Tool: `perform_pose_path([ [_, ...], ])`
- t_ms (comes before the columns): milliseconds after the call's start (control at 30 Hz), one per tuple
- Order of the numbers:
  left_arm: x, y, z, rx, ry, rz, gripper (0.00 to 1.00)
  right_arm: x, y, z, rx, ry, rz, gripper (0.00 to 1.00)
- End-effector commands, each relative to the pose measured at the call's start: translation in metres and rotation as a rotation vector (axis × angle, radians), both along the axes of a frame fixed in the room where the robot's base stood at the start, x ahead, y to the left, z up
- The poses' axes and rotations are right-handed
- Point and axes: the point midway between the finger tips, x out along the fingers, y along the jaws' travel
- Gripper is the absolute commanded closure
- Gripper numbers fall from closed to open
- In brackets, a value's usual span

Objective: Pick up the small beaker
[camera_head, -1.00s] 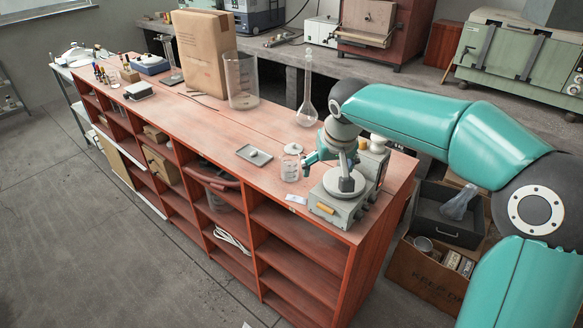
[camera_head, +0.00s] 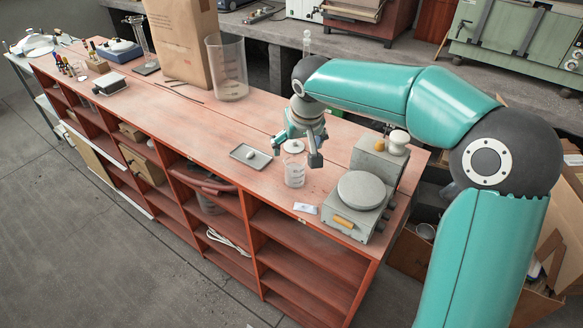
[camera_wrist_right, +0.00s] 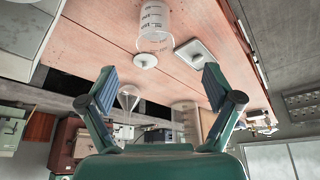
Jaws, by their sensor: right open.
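My left gripper is not in view.
A small tray (camera_head: 240,156) lies left, and a white round lid (camera_head: 293,146) lies behind. A flask is mostly hidden by my arm.

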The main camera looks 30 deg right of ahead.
Motion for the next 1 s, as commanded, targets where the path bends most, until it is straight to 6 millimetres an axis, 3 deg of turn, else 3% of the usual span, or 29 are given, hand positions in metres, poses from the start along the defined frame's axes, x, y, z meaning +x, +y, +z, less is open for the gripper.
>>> perform_pose_path([
  [400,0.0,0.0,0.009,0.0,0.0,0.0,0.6,0.027,-0.016,-0.078,0.001,0.005,-0.011,0.1],
  [767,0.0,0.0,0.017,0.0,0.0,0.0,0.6,0.038,-0.022,-0.101,0.001,0.003,-0.013,0.1],
  [1000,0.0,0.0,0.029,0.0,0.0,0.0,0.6,0.053,-0.029,-0.131,0.001,0.003,-0.012,0.1],
])
